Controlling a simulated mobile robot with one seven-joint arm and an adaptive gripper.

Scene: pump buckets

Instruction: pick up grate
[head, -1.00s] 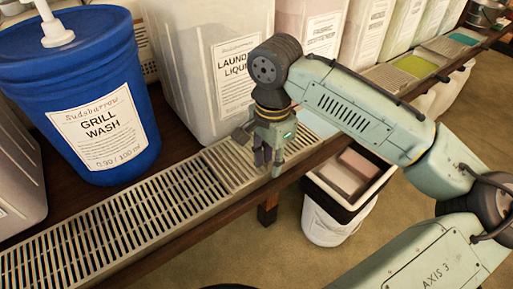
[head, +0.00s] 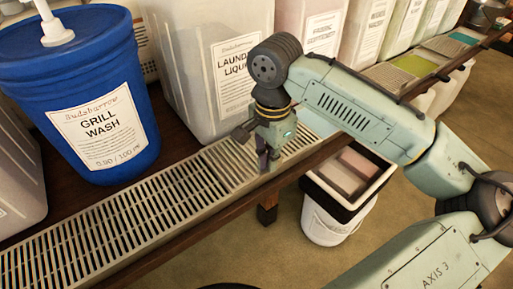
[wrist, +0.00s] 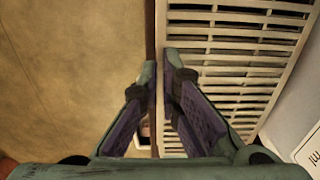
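The grate (head: 125,222) is a long, pale slatted metal strip lying along the front of the dark wooden shelf. Its slats and pale long rim also fill the upper right of the wrist view (wrist: 235,50). My gripper (head: 268,165) points down at the grate's front edge, near its right part in the head view. In the wrist view my two fingers (wrist: 160,72) are close together, one on each side of the pale rim, with only the rim's width between the tips. The exact contact at the tips is partly hidden by the fingers.
A blue grill wash bucket (head: 90,95) with a white pump and a white laundry liquid container (head: 195,60) stand behind the grate. A white bucket (head: 335,222) holding blocks stands below the shelf edge. The brown floor (head: 410,230) in front is otherwise open.

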